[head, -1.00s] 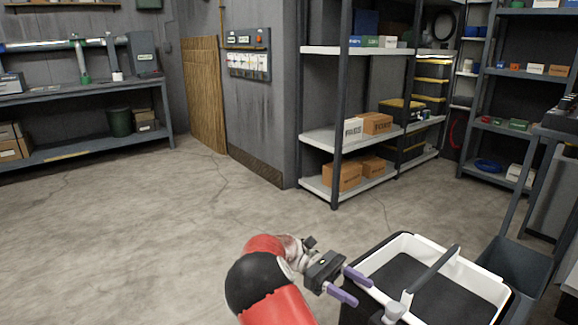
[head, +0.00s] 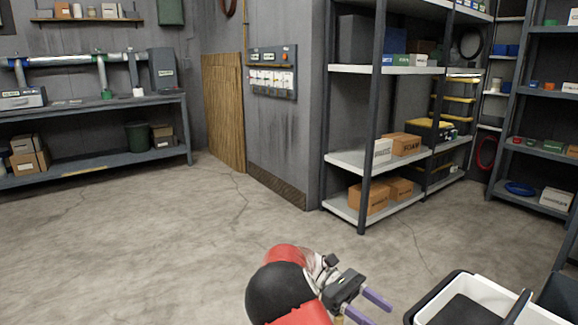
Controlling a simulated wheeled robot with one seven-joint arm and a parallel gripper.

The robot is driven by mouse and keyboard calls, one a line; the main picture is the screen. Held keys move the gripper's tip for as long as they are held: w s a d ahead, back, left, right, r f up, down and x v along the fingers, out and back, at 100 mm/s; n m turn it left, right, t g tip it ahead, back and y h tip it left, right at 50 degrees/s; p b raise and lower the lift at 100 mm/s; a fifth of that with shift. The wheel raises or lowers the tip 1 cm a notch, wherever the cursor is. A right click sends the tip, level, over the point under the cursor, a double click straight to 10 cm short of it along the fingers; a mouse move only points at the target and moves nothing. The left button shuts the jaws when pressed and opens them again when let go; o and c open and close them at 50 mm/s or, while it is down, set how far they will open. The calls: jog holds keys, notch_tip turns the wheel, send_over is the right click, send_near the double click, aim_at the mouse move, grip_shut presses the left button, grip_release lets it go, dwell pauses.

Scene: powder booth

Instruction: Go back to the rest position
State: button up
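My gripper (head: 372,307) is at the lower middle of the head view, at the end of my red and black arm. Its two purple fingers are apart, with nothing between them. It is to the left of a white-rimmed bin (head: 447,292) with a dark inside, and a gap of floor shows between them. The lower finger is partly cut off by the bottom edge of the picture.
A shelf rack (head: 352,160) with cardboard boxes (head: 368,197) stands ahead on the right. A workbench (head: 90,108) stands along the left wall. Another rack (head: 540,150) is at the far right. The concrete floor (head: 170,250) in the middle and left is clear.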

jog(key=s+d+r+m+t+y, duration=0.3)
jog(key=s+d+t+y, duration=0.1)
jog(key=s+t+y, duration=0.4)
jog(key=s+a+r+m+t+y, duration=0.2)
jog(key=s+a+m+t, duration=0.1)
jog(key=s, duration=0.3)
jog(key=s+a+r+m+t+y, duration=0.1)
jog(key=s+a+r+m+t, duration=0.2)
jog(key=s+t, duration=0.3)
jog(key=shift+a+r+y, duration=0.25)
jog(key=shift+a+y, duration=0.05)
jog(key=shift+y, duration=0.1)
